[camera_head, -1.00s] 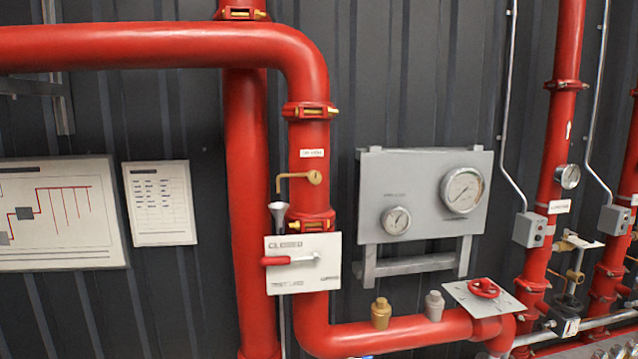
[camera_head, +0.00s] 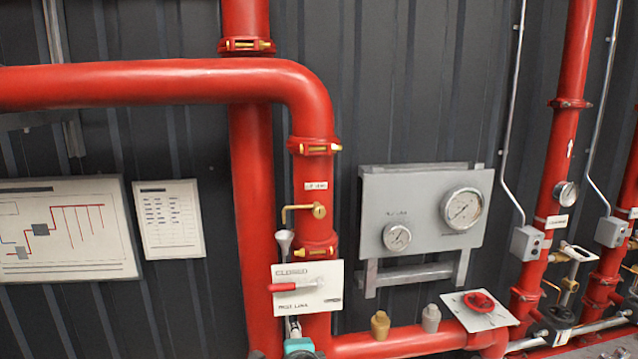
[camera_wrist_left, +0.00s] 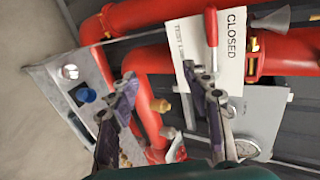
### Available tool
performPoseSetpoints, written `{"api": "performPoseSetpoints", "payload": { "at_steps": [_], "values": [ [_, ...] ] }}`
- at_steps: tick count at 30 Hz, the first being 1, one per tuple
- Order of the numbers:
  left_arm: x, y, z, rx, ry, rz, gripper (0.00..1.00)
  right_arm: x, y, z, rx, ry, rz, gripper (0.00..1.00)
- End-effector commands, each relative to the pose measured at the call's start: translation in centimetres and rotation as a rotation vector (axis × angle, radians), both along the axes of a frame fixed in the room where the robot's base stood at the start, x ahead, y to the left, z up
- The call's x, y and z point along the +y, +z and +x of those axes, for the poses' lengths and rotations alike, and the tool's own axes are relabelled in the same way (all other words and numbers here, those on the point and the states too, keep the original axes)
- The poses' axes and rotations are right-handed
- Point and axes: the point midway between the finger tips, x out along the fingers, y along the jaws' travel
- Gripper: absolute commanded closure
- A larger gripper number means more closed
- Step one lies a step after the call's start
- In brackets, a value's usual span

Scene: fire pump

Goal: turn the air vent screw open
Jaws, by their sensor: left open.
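The air vent screw (camera_head: 319,210) is a small brass fitting on the red upright pipe, below a white label. A bent brass tube runs from it to the left, above a grey funnel (camera_head: 284,238). I cannot make out the screw in the left wrist view. My left gripper (camera_head: 294,330) reaches in from the bottom of the head view, below the test line sign and well below the screw. In the left wrist view its two fingers (camera_wrist_left: 163,105) are spread apart with nothing held between them. My right gripper is not in view.
The "CLOSED" test line sign (camera_head: 307,288) with its red lever (camera_head: 290,287) is between my left gripper and the screw. A grey gauge panel (camera_head: 425,215) stands to the right.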

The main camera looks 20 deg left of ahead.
Motion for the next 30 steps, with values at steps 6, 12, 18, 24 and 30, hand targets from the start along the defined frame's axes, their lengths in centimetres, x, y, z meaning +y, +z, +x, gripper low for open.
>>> {"api": "performPoseSetpoints", "payload": {
  "at_steps": [6,12,18,24,30],
  "values": [
    [1.0,14.8,9.2,0.126,-0.224,0.691,0.51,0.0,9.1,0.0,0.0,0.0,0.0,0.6],
    [-0.1,21.3,14.5,0.242,-0.326,1.137,0.51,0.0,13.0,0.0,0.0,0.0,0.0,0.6],
    [-0.4,22.6,16.3,0.286,-0.35,1.279,0.51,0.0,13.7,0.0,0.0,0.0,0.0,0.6],
    [1.2,22.5,18.8,0.287,-0.349,1.28,0.51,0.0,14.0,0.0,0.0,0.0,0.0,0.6],
    [2.8,22.6,21.4,0.285,-0.349,1.279,0.51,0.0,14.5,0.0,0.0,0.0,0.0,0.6]
  ]
}}
